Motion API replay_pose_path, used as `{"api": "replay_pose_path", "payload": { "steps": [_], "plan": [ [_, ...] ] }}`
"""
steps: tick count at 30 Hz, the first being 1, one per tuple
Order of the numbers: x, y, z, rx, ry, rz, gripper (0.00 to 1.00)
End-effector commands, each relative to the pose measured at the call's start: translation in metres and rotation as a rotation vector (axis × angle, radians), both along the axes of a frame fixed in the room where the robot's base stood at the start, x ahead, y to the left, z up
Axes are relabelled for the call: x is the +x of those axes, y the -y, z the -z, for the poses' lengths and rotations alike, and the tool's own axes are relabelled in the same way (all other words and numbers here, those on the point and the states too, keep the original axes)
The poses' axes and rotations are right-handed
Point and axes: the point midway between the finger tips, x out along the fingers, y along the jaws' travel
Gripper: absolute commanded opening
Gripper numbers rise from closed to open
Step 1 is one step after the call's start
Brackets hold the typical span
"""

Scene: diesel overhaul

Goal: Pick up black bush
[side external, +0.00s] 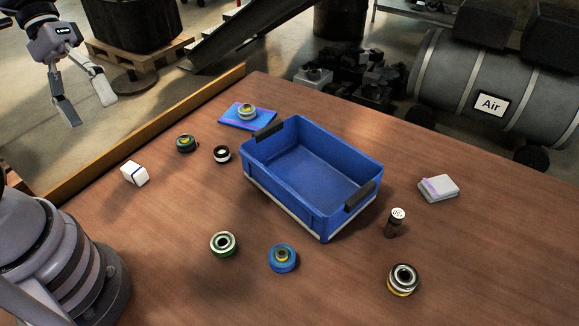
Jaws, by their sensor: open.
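A small black ring with a pale band (222,154) stands on the wooden table, left of the blue bin. A larger ring with a black and silver top and a yellow band (403,280) sits at the front right. Either could be the black bush; I cannot tell which for sure. My gripper (87,112) hangs at the upper left, high above and apart from all the parts. Its fingers are spread and empty.
A blue bin (262,186) with black handles stands empty mid-table. Around it are a green-yellow ring (186,143), a green ring (223,244), a blue ring (282,258), a white block (134,173), a dark cylinder (392,228), a grey-white block (440,189) and a blue pad (235,122) bearing a ring.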

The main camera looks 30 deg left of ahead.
Motion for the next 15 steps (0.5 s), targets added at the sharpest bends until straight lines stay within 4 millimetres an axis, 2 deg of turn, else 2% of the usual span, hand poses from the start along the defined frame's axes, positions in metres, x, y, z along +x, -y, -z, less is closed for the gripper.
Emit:
{"api": "replay_pose_path", "payload": {
  "steps": [3,8,11,14,15],
  "plan": [
    [0.022,0.026,0.008,-0.253,-0.233,-0.152,0.74],
    [0.073,0.042,0.019,-0.581,-0.46,-0.42,0.74],
    [0.113,0.037,0.035,-0.766,-0.559,-0.624,0.74],
    [0.151,0.021,0.063,-0.928,-0.625,-0.857,0.74],
    [0.165,0.011,0.077,-0.983,-0.639,-0.957,0.74]
  ]
}}
